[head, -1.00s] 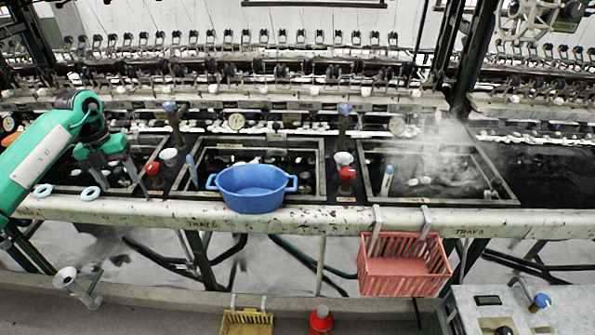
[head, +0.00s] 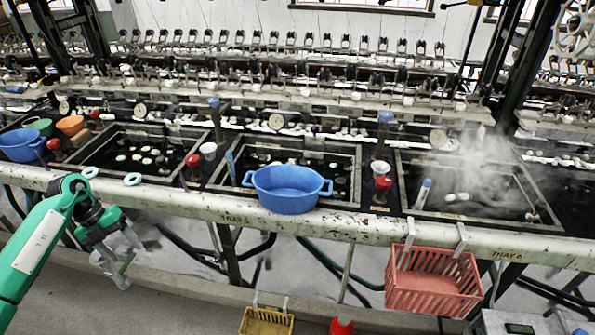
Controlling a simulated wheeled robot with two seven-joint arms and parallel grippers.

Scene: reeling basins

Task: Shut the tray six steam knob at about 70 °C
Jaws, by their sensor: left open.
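The tray six basin (head: 470,190) is at the right, its label on the white front rail below it. Steam rises from its water. A red knob (head: 383,184) stands at its left edge, and a blue-topped post (head: 385,125) rises behind that knob; which is the steam knob is not marked legibly. A round dial (head: 438,138) sits behind the basin, too small to read. My right gripper is not in view.
A blue tub (head: 288,188) stands on the front edge of the middle basin. A red basket (head: 433,283) hangs from the rail (head: 330,222) below tray six. A yellow basket (head: 266,320) is at the bottom. More bowls stand at the far left.

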